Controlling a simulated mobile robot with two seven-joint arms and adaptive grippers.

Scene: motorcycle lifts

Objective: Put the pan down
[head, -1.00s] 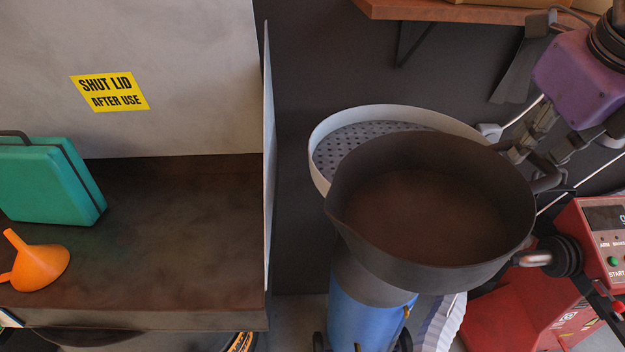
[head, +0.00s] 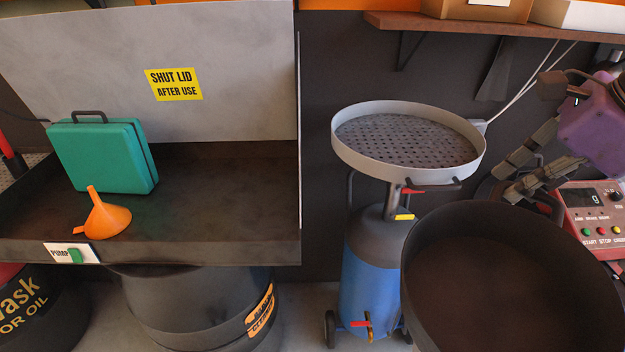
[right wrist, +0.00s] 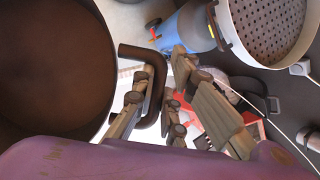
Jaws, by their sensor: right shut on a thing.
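The pan (head: 505,285) is a dark, round, deep pan with a brown inside, at the lower right of the head view. It also fills the left of the right wrist view (right wrist: 50,75). My right gripper (head: 510,181) comes in from the right, behind the pan. In the right wrist view its fingers are shut on the pan's bent dark handle (right wrist: 157,75). The pan is held up, roughly level, with its open side showing. Its lower edge is cut off in the head view. My left gripper is not in view.
A blue drainer with a perforated grey bowl (head: 405,142) stands behind the pan. At left, a dark parts washer basin (head: 225,205) holds a teal case (head: 103,157) and an orange funnel (head: 104,216); its right part is bare. A red control box (head: 592,215) stands at right.

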